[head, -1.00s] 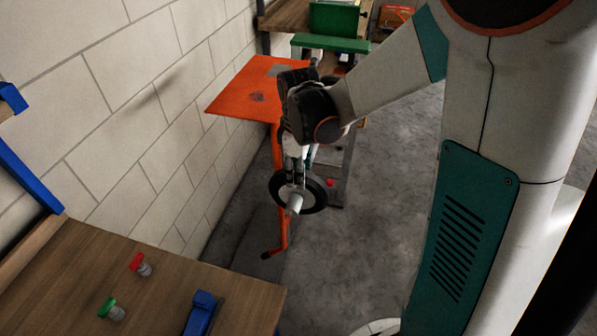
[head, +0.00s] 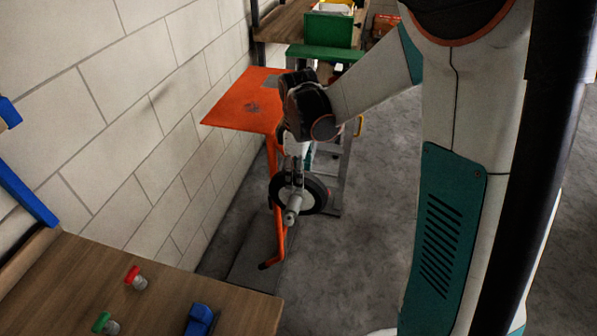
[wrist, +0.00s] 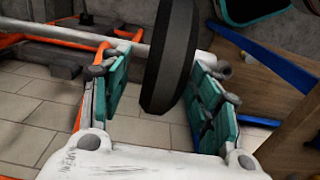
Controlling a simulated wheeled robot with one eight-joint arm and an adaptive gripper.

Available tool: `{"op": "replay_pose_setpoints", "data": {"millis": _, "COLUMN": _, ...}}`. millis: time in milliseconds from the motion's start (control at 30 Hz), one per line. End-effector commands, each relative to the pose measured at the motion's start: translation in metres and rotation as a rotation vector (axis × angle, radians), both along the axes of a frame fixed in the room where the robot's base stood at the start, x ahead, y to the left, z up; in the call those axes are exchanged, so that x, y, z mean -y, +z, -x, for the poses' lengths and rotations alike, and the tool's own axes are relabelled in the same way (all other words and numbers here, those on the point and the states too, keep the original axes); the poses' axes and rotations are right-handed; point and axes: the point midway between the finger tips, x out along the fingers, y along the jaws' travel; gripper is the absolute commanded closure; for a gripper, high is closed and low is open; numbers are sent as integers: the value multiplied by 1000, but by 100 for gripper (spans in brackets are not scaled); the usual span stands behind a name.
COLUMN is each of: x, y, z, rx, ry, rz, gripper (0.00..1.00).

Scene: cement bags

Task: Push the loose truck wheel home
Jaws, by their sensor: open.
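The loose wheel (head: 315,195), with a black tyre, hangs upright at the low end of the orange hand truck (head: 243,108). A pale grey stub (head: 292,212) sticks out from its middle toward the head camera. In the wrist view the tyre (wrist: 172,58) stands between my fingers, and a grey axle bar (wrist: 50,34) runs in from the left toward it. My gripper (wrist: 166,66) is open, with one teal finger on each side of the tyre. A gap shows on the left; contact on the right is unclear. My gripper (head: 293,172) reaches down over the wheel in the head view.
A block wall (head: 140,110) stands left of the truck. A wooden bench (head: 150,290) with red and green knobs and a blue item fills the lower left. Behind are a green bin (head: 333,28) and a grey step frame (head: 345,165). Concrete floor to the right is clear.

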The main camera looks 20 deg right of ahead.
Motion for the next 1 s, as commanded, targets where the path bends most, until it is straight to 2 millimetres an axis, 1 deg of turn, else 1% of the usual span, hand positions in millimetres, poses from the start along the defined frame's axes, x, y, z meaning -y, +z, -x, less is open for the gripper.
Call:
{"op": "replay_pose_setpoints", "data": {"millis": 67, "x": 0, "y": 5, "z": 0, "rx": 0, "ry": 0, "rz": 0, "gripper": 43}}
{"op": "replay_pose_setpoints", "data": {"millis": 167, "x": 0, "y": 18, "z": 0, "rx": 0, "ry": 0, "rz": 0, "gripper": 43}}
{"op": "replay_pose_setpoints", "data": {"millis": 267, "x": 0, "y": 36, "z": 1, "rx": 0, "ry": 0, "rz": 0, "gripper": 43}}
{"op": "replay_pose_setpoints", "data": {"millis": 400, "x": 0, "y": 66, "z": 1, "rx": 0, "ry": 0, "rz": 0, "gripper": 43}}
{"op": "replay_pose_setpoints", "data": {"millis": 600, "x": 0, "y": 100, "z": 0, "rx": 1, "ry": 0, "rz": 1, "gripper": 43}}
{"op": "replay_pose_setpoints", "data": {"millis": 700, "x": 0, "y": 111, "z": 0, "rx": 1, "ry": 0, "rz": 1, "gripper": 43}}
{"op": "replay_pose_setpoints", "data": {"millis": 800, "x": 0, "y": 117, "z": 0, "rx": 1, "ry": 0, "rz": 1, "gripper": 43}}
{"op": "replay_pose_setpoints", "data": {"millis": 1000, "x": 0, "y": 120, "z": 0, "rx": 1, "ry": 0, "rz": 1, "gripper": 43}}
